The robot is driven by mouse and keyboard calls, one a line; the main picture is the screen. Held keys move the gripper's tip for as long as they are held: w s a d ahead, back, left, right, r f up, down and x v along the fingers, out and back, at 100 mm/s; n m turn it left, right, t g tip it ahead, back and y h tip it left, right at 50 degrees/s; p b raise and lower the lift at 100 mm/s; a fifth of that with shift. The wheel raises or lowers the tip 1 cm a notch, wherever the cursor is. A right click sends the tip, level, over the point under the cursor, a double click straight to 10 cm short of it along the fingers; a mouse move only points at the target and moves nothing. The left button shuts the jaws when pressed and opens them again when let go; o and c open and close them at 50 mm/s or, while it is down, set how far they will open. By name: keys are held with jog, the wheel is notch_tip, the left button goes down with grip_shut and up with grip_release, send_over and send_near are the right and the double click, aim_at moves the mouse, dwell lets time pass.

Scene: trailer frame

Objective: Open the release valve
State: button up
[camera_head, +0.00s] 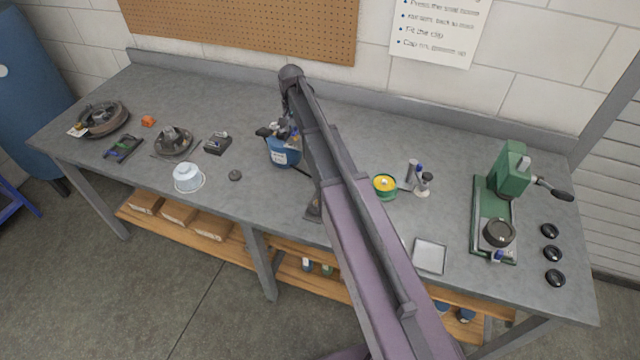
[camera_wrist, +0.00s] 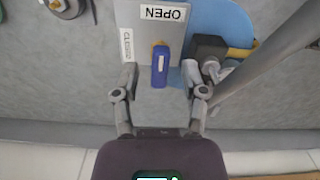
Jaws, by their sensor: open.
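The blue valve handle (camera_wrist: 160,68) has an orange-brown pivot and sits on a grey plate (camera_wrist: 145,20). It points down the wrist picture towards my palm. The plate has an OPEN label (camera_wrist: 162,12) at the top, upside down, and a CLOSED label (camera_wrist: 127,44) turned sideways at the left. My gripper (camera_wrist: 160,76) is open, with one finger on each side of the handle; gaps show on both sides. In the head view the small blue tank (camera_head: 280,154) stands on the bench, partly hidden by my arm, which also hides most of my gripper.
A dark block with a metal fitting (camera_wrist: 210,52) is close by the right finger, and a grey bar crosses at the right. On the bench (camera_head: 330,130) are a white bowl (camera_head: 187,177), a yellow-green tin (camera_head: 384,186) and a green press (camera_head: 508,180).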

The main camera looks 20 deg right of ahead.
aim_at(295, 129)
jog(key=n, duration=1.6)
notch_tip(295, 129, up, 14)
jog(key=p, duration=1.4)
jog(key=s+f+m+b, duration=0.3)
jog(key=s, duration=0.7)
jog(key=s+f+m+b, duration=0.4)
jog(key=s, duration=0.6)
jog(key=s+f+m+b, duration=0.3)
jog(key=s+f+b, duration=0.1)
jog(key=s, duration=0.6)
jog(key=shift+d, duration=0.25)
jog(key=shift+w, duration=0.1)
